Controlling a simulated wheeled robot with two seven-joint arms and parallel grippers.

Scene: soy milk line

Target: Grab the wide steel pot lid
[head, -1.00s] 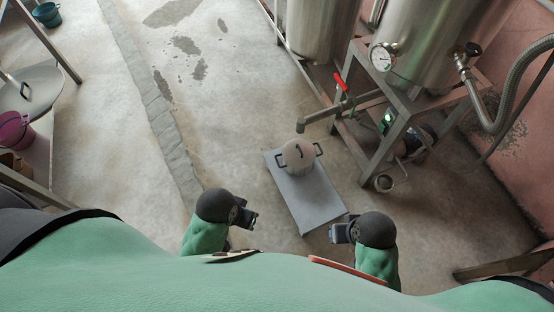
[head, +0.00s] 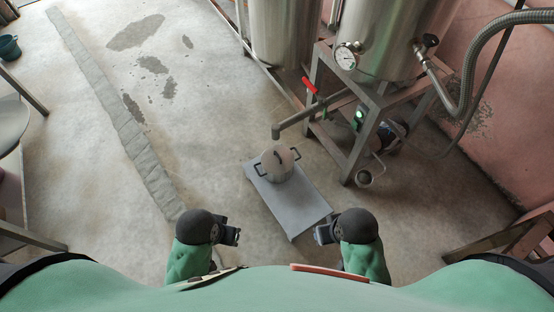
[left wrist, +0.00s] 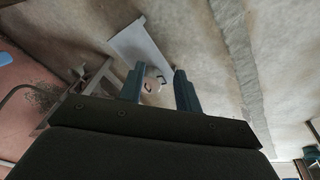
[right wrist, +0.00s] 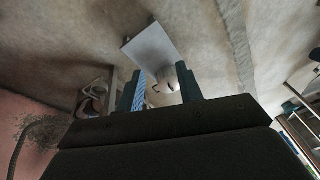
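A small steel pot (head: 277,172) with two dark side handles stands on a grey platform (head: 300,205). A round lid (head: 277,158) with a dark handle covers it. A much wider grey steel disc (head: 10,124), possibly the wide lid, is cut off by the left edge of the head view; its handle is out of frame. My left gripper (head: 238,236) is open and empty, left of the platform. My right gripper (head: 318,234) is open and empty, near the platform's front right. Fingers are apart in the left wrist view (left wrist: 158,75) and right wrist view (right wrist: 160,75).
Steel tanks (head: 385,40) stand on a metal frame (head: 345,130) at the back right, with a spout (head: 300,122) near the pot. A teal bucket (head: 9,47) is at the far left. A table leg (head: 30,237) is at the left. The middle-left floor is clear.

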